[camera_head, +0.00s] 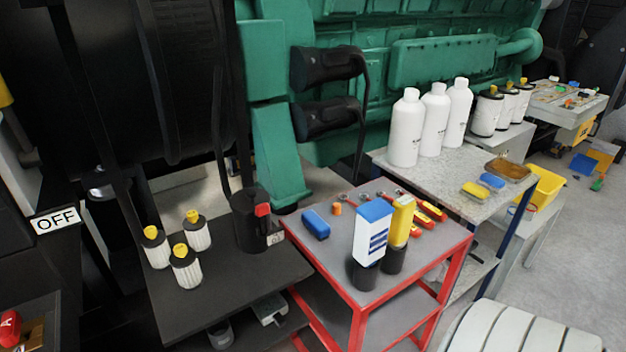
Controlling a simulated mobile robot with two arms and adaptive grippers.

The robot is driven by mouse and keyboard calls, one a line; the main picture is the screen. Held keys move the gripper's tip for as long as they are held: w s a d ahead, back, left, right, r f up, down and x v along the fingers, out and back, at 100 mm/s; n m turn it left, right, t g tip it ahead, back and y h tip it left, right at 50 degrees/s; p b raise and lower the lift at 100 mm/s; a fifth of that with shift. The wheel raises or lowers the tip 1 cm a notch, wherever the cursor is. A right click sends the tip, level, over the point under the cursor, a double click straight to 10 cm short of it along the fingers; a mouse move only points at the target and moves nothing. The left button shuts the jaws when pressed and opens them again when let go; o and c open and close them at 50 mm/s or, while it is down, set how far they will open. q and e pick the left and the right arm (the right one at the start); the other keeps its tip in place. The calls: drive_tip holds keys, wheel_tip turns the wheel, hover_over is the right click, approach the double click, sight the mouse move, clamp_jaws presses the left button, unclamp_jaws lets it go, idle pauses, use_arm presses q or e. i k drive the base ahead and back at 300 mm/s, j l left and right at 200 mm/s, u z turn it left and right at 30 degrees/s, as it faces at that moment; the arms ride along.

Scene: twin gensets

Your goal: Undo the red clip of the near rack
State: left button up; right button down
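I cannot tell for sure which thing is the near rack or its clip. A small red piece (262,210) sits on the upper side of a black canister (250,228), which stands on the dark low table (215,310) left of the red-framed cart. Another small red thing (9,328) lies in an open box at the bottom left edge, partly cut off by the frame. Neither of my grippers is in view.
The red-framed cart (330,285) holds blue and yellow boxes on black cylinders, and several red-and-yellow tools. White filters (186,265) stand on the dark table. White bottles (407,128) stand on a grey table behind. A green engine (440,60) fills the back. Floor shows at right.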

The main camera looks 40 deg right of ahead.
sight(263, 209)
drive_tip(key=l, duration=0.5)
drive_tip(key=k+l, duration=0.15)
drive_tip(key=l, duration=0.8)
drive_tip(key=k, duration=0.05)
